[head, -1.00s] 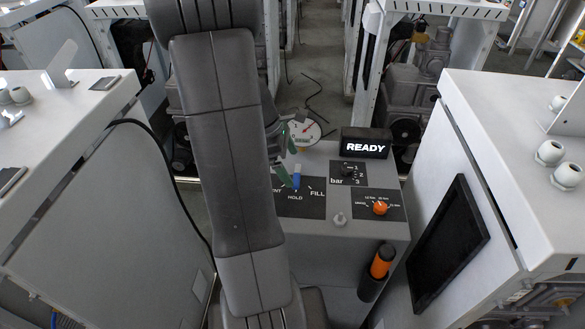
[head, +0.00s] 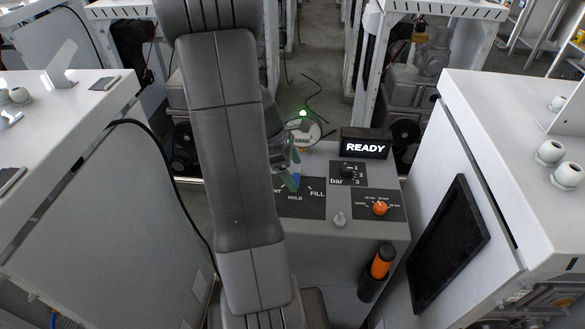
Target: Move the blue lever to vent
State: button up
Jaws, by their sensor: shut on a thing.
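The blue lever (head: 297,177) shows as a small blue patch on the grey dispenser panel, by the dark plate (head: 312,211) marked HOLD and FILL. The left label is cut off by my arm to "NT". My gripper (head: 291,179) has green fingers and is shut on the blue lever. My arm and fingers hide most of the lever, so its exact angle is hard to tell.
White cabinets (head: 515,150) flank the panel closely.

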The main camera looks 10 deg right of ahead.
jog(key=shift+a+m, duration=0.1)
jog(key=shift+m, duration=0.2)
jog(key=m+p, duration=0.1)
jog(key=w+m+g, duration=0.1)
jog(key=m, duration=0.1)
jog(key=shift+a+r+y+p, duration=0.1)
jog(key=shift+a+y+p, duration=0.2)
jog(key=shift+a+p, duration=0.1)
jog(key=shift+w+a+m+g+y+p, duration=0.15)
jog(key=shift+w+m+g+y+p, duration=0.2)
jog(key=shift+m, duration=0.75)
jog(key=shift+w+a+m+g+y+p, duration=0.15)
jog(key=shift+w+m+g+y+p, duration=0.15)
jog(key=shift+m, duration=0.8)
jog(key=o, duration=1.3)
jog(key=shift+c, duration=0.2)
jog(key=v, duration=1.3)
jog(key=shift+w+a+r+b, duration=0.2)
jog(key=shift+w+r+b, duration=0.05)
jog(key=shift+b, duration=0.15)
